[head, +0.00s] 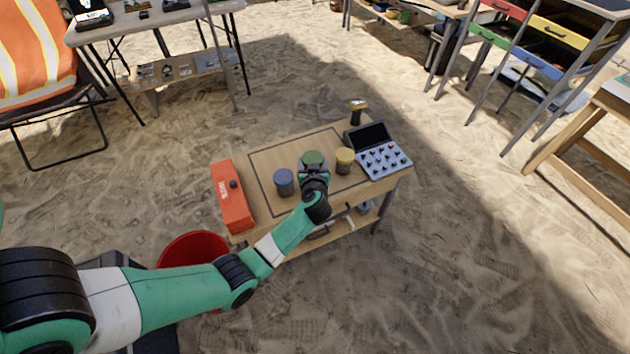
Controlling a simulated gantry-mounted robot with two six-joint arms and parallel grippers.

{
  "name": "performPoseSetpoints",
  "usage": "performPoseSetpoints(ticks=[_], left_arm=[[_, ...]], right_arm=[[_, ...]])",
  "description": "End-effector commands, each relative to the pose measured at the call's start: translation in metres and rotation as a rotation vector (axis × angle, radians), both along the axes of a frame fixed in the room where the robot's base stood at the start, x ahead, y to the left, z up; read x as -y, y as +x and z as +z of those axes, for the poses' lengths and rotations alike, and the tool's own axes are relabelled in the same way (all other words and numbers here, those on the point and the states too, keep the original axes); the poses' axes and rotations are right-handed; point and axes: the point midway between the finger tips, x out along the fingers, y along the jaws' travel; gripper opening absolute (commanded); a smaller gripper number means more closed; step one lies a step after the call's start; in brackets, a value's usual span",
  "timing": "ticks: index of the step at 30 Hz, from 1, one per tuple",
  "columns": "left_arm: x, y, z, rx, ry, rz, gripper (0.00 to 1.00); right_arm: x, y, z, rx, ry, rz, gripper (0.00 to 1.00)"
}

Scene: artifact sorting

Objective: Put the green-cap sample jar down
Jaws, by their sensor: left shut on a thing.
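The green-cap sample jar (314,157) shows as a round green lid over the small wooden table (262,164). My left gripper (314,171) is at the jar's near side and shut on it. The gripper and wrist hide most of the jar's body. I cannot tell whether its base touches the table top. A blue-cap jar (284,182) stands to its left and a yellow-cap jar (345,160) to its right, both upright inside a dark outlined rectangle. My right gripper is out of view.
A red box (232,197) lies along the table's left edge. A red bucket (192,250) stands front left. The outlined area behind the jars is clear.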

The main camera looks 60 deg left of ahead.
Motion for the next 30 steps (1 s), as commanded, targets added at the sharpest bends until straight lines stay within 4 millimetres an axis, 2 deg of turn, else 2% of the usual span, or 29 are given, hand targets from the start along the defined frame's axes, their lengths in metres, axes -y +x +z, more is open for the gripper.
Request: performPoseSetpoints(ticks=[1, 8, 13, 15, 21, 26, 27, 30], left_arm=[[-0.003, 0.004, -0.009, 0.0, 0.0, 0.001, 0.0], [-0.006, 0.009, -0.013, 0.0, 0.001, 0.0, 0.0], [-0.008, 0.012, -0.042, -0.002, 0.0, 0.001, 0.0], [-0.008, 0.012, -0.048, -0.001, 0.0, 0.0, 0.0], [-0.008, 0.012, -0.045, 0.001, 0.001, 0.0, 0.0], [-0.008, 0.012, -0.05, 0.001, 0.001, 0.0, 0.0], [-0.008, 0.012, -0.05, 0.0, 0.0, 0.0, 0.77], [-0.008, 0.012, -0.049, 0.0, 0.0, 0.0, 0.95]], right_arm=[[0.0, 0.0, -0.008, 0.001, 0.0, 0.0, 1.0], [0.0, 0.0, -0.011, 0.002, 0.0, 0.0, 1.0], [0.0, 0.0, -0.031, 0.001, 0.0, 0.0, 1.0], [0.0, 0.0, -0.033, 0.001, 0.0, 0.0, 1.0], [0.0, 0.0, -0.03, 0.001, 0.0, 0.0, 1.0], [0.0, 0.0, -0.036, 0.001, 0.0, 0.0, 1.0], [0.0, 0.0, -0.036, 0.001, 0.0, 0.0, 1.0], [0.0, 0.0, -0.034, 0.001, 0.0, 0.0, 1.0]])
